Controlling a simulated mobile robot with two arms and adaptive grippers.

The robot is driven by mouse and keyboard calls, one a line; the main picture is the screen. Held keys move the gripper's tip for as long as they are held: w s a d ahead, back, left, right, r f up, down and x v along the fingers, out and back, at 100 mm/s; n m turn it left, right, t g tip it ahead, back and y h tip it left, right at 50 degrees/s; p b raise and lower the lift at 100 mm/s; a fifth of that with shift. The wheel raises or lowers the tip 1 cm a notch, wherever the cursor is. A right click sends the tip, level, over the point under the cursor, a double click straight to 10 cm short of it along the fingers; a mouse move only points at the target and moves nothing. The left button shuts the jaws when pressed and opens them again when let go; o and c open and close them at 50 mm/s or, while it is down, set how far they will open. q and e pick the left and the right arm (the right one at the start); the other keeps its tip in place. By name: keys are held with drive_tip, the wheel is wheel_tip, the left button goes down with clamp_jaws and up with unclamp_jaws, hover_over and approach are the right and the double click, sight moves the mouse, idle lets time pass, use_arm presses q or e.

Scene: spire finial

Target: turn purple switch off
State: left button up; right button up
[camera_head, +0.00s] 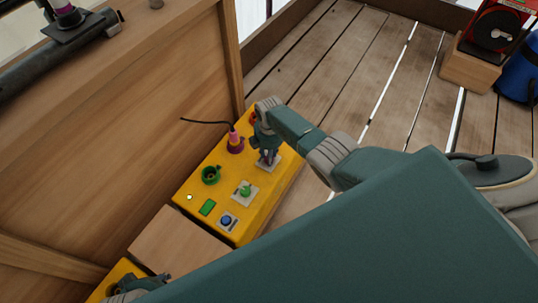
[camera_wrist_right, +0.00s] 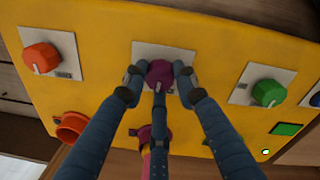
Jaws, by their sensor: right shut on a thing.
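The purple switch (camera_wrist_right: 160,72) is a round knob on a white square plate (camera_wrist_right: 145,50) on the yellow control box (camera_wrist_right: 100,100). A pale pointer mark shows on its lower edge in the right wrist view. My right gripper (camera_wrist_right: 158,80) is shut on the purple switch, with fingers on both sides and one below. In the head view my right gripper (camera_head: 267,155) is over that plate and mostly hides the knob. Part of my left gripper (camera_head: 138,284) shows at the bottom left of the head view; its fingers are not clear.
A red switch (camera_wrist_right: 40,57) and a green switch (camera_wrist_right: 268,92) flank the purple one. A wooden wall (camera_head: 130,110) stands close left.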

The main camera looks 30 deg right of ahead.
idle(0.3)
drive_tip(key=o, duration=1.1)
drive_tip(key=shift+o, duration=0.2)
drive_tip(key=shift+r, duration=0.5)
wheel_tip(320, 180, up, 11)
drive_tip(key=shift+s, duration=0.3)
drive_tip(key=shift+a, duration=0.1)
